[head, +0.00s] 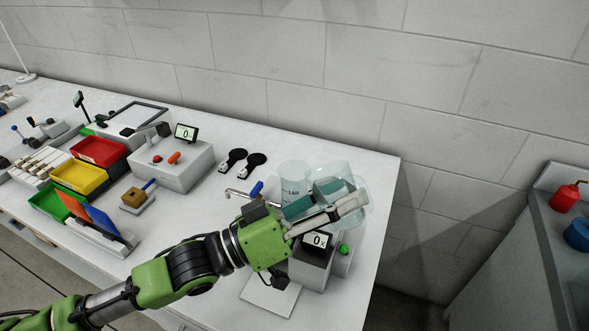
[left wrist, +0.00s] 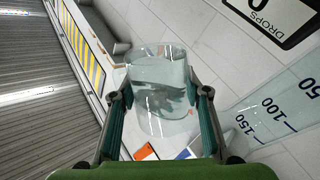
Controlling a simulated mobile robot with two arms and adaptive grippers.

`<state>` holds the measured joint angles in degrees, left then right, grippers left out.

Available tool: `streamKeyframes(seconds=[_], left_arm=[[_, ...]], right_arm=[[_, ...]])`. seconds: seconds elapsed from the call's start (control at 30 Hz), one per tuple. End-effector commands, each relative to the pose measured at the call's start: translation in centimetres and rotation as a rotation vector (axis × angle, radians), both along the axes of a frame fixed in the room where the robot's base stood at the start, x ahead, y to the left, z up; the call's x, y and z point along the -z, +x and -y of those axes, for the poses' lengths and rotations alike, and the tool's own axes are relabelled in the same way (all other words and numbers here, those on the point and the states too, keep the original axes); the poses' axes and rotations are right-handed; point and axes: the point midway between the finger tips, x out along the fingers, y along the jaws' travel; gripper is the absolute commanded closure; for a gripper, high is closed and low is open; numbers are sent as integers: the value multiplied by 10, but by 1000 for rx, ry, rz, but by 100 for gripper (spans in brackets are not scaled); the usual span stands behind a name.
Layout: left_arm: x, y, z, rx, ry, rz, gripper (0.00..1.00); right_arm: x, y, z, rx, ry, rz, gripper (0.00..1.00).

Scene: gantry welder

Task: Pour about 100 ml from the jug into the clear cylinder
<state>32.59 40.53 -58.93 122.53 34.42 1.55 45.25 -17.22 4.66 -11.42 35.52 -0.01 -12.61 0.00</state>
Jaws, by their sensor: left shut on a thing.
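The clear jug (head: 334,171) is see-through, at the right end of the bench in the head view. My left gripper (head: 338,200) is shut on the jug, with its pale fingers and teal pads around it. In the left wrist view the jug (left wrist: 158,72) stands between the two fingers. I cannot tell its tilt or how much liquid it holds. The clear cylinder (head: 293,180) stands upright just left of the jug. Its printed scale also shows on the cylinder (left wrist: 285,110) at the right of the left wrist view. The cylinder's liquid level is not clear. My right gripper is not in view.
A small display unit (head: 316,241) reading 0 sits just in front of my left gripper. A metal tap with a blue handle (head: 256,189), black paddles (head: 236,157), a box with buttons (head: 172,165) and coloured bins (head: 78,175) lie left. The bench's right edge is close.

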Motion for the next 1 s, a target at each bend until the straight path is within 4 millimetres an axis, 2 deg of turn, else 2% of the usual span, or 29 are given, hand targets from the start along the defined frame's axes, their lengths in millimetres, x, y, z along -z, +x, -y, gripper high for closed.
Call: streamKeyframes(seconds=[1.0], left_arm=[[-10,5,-5,1,-81,-84,84]], right_arm=[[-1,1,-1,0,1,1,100]])
